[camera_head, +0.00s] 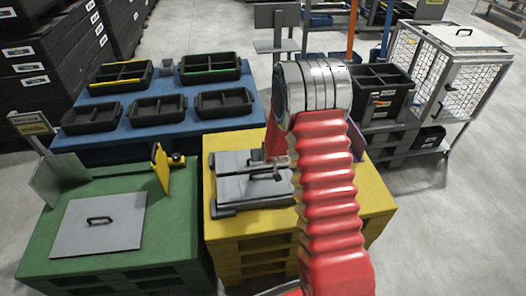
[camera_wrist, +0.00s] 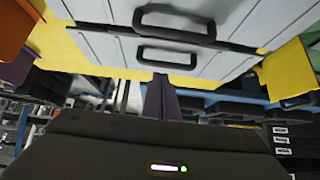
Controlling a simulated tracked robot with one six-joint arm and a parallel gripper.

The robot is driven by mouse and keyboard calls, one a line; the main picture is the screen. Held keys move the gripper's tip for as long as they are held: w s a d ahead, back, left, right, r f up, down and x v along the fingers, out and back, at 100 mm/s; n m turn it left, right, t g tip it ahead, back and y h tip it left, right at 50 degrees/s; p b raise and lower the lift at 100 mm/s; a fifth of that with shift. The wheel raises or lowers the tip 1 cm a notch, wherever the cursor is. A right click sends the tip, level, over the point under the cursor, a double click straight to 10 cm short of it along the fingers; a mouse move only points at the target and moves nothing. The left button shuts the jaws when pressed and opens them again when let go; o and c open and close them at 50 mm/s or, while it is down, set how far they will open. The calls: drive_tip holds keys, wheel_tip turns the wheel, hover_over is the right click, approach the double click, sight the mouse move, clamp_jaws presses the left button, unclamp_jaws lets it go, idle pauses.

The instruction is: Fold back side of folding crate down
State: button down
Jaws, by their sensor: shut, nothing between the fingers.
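The folding crate (camera_head: 240,190) lies low on the yellow pallet table in the head view, with grey panels and black handles. Its right part is hidden behind my red arm. In the wrist view, two light grey panels of the crate (camera_wrist: 110,48) fill the top, each with a black handle, separated by a dark gap. My gripper (camera_wrist: 163,88) is shut and empty, its dark fingers just below the crate panels in that picture. I cannot tell whether the fingers touch the crate. In the head view my arm mostly hides the gripper.
A green table (camera_head: 135,245) at left holds a grey lid (camera_head: 100,235) and an upright yellow panel (camera_head: 161,168). A blue table (camera_head: 140,120) with black trays stands behind. A wire-mesh cage (camera_head: 465,75) stands at right. The yellow table (camera_head: 225,228) has a bare front strip.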

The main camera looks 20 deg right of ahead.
drive_tip(key=shift+s+a+f, duration=0.15)
drive_tip(key=shift+s+a, duration=0.05)
drive_tip(key=shift+s, duration=0.75)
drive_tip(key=shift+s+a+f, duration=0.1)
drive_tip(key=shift+s+a, duration=0.05)
drive_tip(key=shift+s, duration=0.75)
drive_tip(key=shift+s+a+f, duration=0.15)
drive_tip(key=shift+s+a, duration=0.05)
drive_tip(key=shift+s, duration=0.75)
drive_tip(key=shift+s+f, duration=0.2)
drive_tip(key=s+f+g, duration=0.1)
drive_tip(key=s, duration=0.1)
drive_tip(key=s+f+g, duration=0.1)
drive_tip(key=s, duration=0.1)
drive_tip(key=s+a+f+g, duration=0.1)
drive_tip(key=s, duration=0.1)
drive_tip(key=shift+s+a+f+y, duration=0.1)
drive_tip(key=shift+s+f+y, duration=0.1)
drive_tip(key=shift+f+y, duration=0.1)
drive_tip(key=s+a+r, duration=0.3)
drive_tip(key=s+r, duration=0.6)
drive_tip(key=r, duration=0.3)
drive_tip(key=s+a+r+n, duration=0.1)
drive_tip(key=s+a+r, duration=0.2)
drive_tip(key=s+r, duration=0.5)
drive_tip(key=s+a+r+n+y, duration=0.1)
drive_tip(key=s+a+r, duration=0.3)
drive_tip(key=s+r, duration=0.5)
drive_tip(key=shift+s+r, duration=0.35)
drive_tip(key=shift+r, duration=3.95)
